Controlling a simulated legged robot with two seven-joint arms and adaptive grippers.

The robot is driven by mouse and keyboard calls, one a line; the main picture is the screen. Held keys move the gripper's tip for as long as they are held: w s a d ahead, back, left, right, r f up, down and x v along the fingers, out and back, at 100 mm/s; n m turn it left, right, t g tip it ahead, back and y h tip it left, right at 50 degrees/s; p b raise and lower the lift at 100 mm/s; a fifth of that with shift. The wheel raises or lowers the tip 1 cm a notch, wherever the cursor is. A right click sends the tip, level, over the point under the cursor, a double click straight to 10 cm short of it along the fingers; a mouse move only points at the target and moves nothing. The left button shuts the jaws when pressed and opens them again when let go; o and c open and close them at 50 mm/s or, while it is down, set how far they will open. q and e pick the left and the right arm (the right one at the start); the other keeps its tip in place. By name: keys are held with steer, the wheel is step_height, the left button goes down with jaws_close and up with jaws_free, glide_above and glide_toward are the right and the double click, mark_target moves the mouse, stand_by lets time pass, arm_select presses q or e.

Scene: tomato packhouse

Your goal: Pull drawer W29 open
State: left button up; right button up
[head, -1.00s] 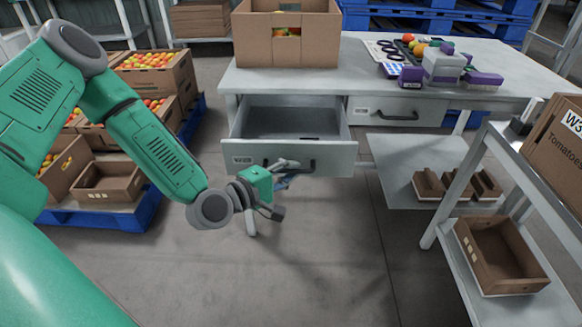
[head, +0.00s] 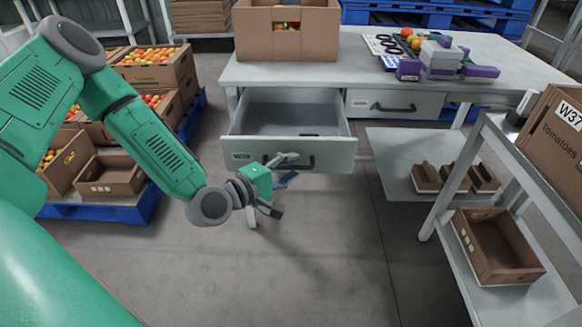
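The left drawer (head: 325,155) under the grey workbench is pulled out and looks empty inside. Its front has a small label (head: 241,156), too small to read, and a dark bar handle (head: 309,164). My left gripper (head: 279,184) is in front of the drawer front, at the left part of the handle. Its fingers are spread apart. One finger overlaps the handle in the picture; I cannot tell whether it touches or hooks it. A second drawer (head: 420,103) to the right is shut; its label is unreadable. My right gripper is not in view.
On the bench (head: 360,75) stand a cardboard box (head: 258,40) and grey-purple objects (head: 440,58). A shelf rack (head: 468,165) with cartons is at the right. Tomato crates (head: 112,188) on a blue pallet are at the left. The floor before the drawer is clear.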

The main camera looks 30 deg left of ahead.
arm_select(q)
steer(key=v, duration=1.2)
steer(key=s+d+f+m+g+p, duration=0.85)
steer(key=s+m+g, duration=0.25)
steer(key=m+g, duration=0.15)
steer(key=s+a+m+g+y+p, duration=0.2)
steer(key=s+a+m+g+y, duration=0.1)
steer(key=s+m+y, duration=0.1)
steer(key=shift+s+a+m+p, duration=0.35)
steer(key=shift+s+a+m, duration=0.1)
steer(key=shift+s, duration=0.55)
steer(key=shift+w+f, duration=0.15)
steer(key=shift+f, duration=0.05)
